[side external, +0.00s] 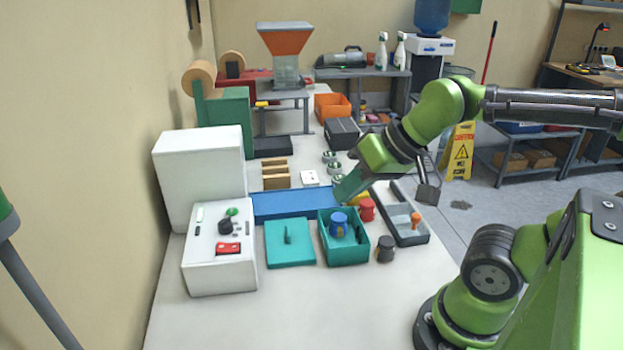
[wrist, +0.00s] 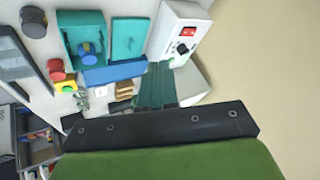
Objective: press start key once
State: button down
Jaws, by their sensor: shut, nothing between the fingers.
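The white control box (side external: 218,275) stands at the front left of the table, and it also shows at the top of the wrist view (wrist: 169,22). Its sloping top carries a round green key (side external: 232,211), a black knob (side external: 225,227), a red switch (side external: 228,249) and a small pale strip. The key's lettering is too small to read. My gripper (side external: 342,194) is shut and empty, pointing down above the area behind the teal bin, well to the right of the box. In the wrist view its dark green fingers (wrist: 157,78) lie together.
A teal bin (side external: 359,259) holds a blue jar (side external: 339,225). A teal lid (side external: 289,253) lies between bin and box, with a blue block (side external: 296,205) behind. A red jar (side external: 367,210), a dark jar (side external: 385,249) and a grey tray (side external: 414,241) are to the right.

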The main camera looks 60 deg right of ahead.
dwell(0.4)
jog(key=m+t+y, duration=0.1)
send_over(237, 211)
notch_tip(237, 211, down, 4)
jog(key=shift+w, duration=0.1)
notch_tip(237, 211, down, 7)
jog(key=shift+f, duration=0.85)
dwell(1.7)
